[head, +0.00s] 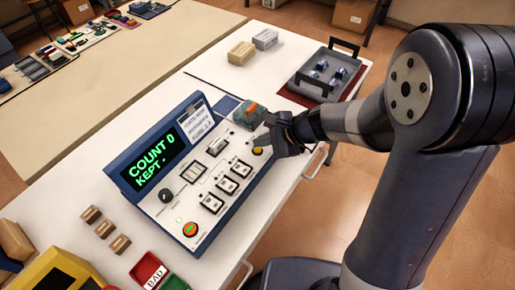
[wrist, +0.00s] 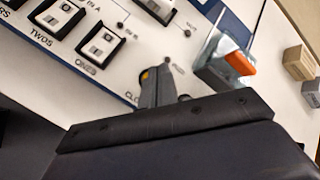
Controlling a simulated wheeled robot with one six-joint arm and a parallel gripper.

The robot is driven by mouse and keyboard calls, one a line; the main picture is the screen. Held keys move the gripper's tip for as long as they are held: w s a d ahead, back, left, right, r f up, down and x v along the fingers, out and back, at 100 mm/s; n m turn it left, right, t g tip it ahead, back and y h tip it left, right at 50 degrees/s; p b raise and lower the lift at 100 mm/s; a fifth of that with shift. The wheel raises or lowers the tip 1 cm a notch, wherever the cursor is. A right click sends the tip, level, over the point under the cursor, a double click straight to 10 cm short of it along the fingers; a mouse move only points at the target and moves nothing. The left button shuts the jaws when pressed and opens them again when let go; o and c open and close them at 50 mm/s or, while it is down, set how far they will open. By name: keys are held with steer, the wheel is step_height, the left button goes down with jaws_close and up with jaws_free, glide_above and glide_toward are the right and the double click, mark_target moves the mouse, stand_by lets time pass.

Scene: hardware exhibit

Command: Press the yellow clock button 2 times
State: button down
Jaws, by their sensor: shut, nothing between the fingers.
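The yellow clock button (head: 258,151) is at the right end of the blue-edged control panel (head: 160,212), next to my gripper's fingertips. In the wrist view only a sliver of the yellow button (wrist: 144,76) shows; my fingers hide the rest. My gripper (head: 264,145) is shut and empty, its tips over or beside the button. The shut fingers (wrist: 158,78) also show in the wrist view. I cannot tell whether they touch the button. The panel's display (head: 152,158) reads "COUNT 0" and "KEPT -" in green.
Several switches (head: 228,184) and a lit orange-red button (head: 190,229) are on the panel. A grey device with an orange top (wrist: 240,63) stands close to my gripper. A grey tray (head: 318,88) and pale blocks (head: 242,52) stand behind. Wooden blocks (head: 105,229) lie left.

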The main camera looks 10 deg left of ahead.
steer(key=shift+f+b, duration=0.35)
steer(key=shift+f+b, duration=0.5)
stand_by(0.7)
steer(key=shift+r, duration=0.15)
steer(key=shift+r+p, duration=0.7)
steer(key=shift+r, duration=0.1)
step_height(320, 180, up, 5)
steer(key=p, duration=0.4)
stand_by(2.6)
